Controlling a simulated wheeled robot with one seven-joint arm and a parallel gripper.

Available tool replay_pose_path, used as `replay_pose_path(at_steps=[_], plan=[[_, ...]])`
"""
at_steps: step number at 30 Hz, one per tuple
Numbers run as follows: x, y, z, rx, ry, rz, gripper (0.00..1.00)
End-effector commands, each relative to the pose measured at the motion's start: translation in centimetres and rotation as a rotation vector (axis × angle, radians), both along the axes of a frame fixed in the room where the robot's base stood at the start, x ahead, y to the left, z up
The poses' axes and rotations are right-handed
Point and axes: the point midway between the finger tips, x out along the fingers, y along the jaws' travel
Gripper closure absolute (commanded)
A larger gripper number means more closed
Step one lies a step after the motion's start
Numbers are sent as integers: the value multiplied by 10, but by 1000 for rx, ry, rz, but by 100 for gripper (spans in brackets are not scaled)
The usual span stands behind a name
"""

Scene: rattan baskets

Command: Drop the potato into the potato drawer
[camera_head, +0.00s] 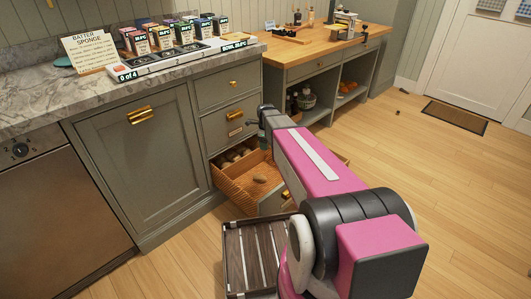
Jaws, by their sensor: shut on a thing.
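The open rattan drawer (237,190) extends from the cabinet below the counter. Several brown potatoes (232,155) lie toward its back, and a single potato-like item (260,179) lies nearer the front. My gripper (254,124) is at the far end of my pink arm, above the back right part of the drawer, close to the cabinet front. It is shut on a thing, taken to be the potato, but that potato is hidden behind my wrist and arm. My arm also covers the right side of the drawer.
The drawer front (276,202) has a brass handle. Closed drawers (228,88) stand above it. The marble counter (60,97) holds several small boxes and a sign (88,52). A wooden-topped unit (295,56) stands behind. The wooden floor to the right is mostly clear.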

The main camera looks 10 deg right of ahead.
Motion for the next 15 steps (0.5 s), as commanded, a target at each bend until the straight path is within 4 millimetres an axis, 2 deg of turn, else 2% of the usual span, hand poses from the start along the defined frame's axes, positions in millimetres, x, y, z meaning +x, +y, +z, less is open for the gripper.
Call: replay_pose_path(at_steps=[1,6,9,15], plan=[[4,0,-14,0,1,-66,65],[7,0,-46,0,1,-263,65],[8,0,-58,0,0,-339,65],[8,0,-68,0,-1,-402,65]])
